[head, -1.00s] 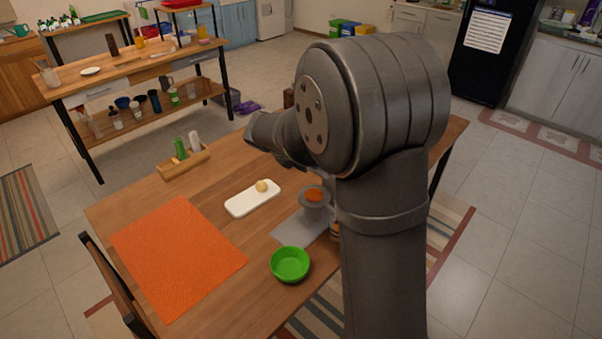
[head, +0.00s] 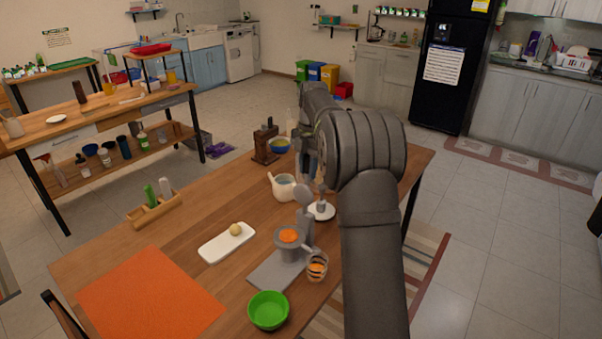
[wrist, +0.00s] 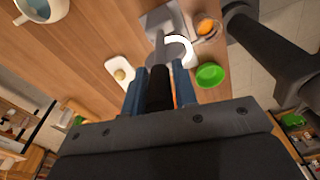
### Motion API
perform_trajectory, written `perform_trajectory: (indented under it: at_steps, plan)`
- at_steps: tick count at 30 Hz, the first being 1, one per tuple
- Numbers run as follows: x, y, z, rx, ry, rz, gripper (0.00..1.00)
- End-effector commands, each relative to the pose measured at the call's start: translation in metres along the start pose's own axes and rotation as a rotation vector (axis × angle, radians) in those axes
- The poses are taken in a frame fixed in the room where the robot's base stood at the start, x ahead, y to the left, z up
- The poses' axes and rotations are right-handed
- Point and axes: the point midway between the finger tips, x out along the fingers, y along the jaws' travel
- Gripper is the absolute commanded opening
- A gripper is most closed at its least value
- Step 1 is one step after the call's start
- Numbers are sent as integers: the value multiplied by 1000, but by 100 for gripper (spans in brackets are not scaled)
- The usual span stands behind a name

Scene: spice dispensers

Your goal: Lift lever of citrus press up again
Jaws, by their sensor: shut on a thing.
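The citrus press has a grey base plate (head: 268,272) and a cup with an orange half (head: 288,236) in it. A grey upright part with a rounded end (head: 303,195) rises behind the cup. In the wrist view, the lever's black handle (wrist: 160,88) lies between the blue fingers of my gripper (wrist: 157,84), which is shut on it. The grey lever arm (wrist: 160,46) runs from the handle towards the press. In the head view my arm largely hides my gripper and the handle. A glass with orange contents (head: 316,266) stands beside the press.
A green bowl (head: 268,310) stands in front of the press. A white tray with a small round yellowish thing (head: 213,250) lies left of it, and a white pitcher (head: 284,187) stands behind. An orange mat (head: 150,300) covers the near left table.

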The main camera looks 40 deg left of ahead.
Motion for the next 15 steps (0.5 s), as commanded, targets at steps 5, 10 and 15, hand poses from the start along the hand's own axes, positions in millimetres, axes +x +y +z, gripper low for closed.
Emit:
perform_trajectory:
  at_steps: [5, 10, 15]
  plan:
    - [2, 3, 13, 2, 70, -14, 0]
    - [3, 4, 18, 1, 110, -24, 0]
    - [3, 4, 21, 2, 126, -28, 0]
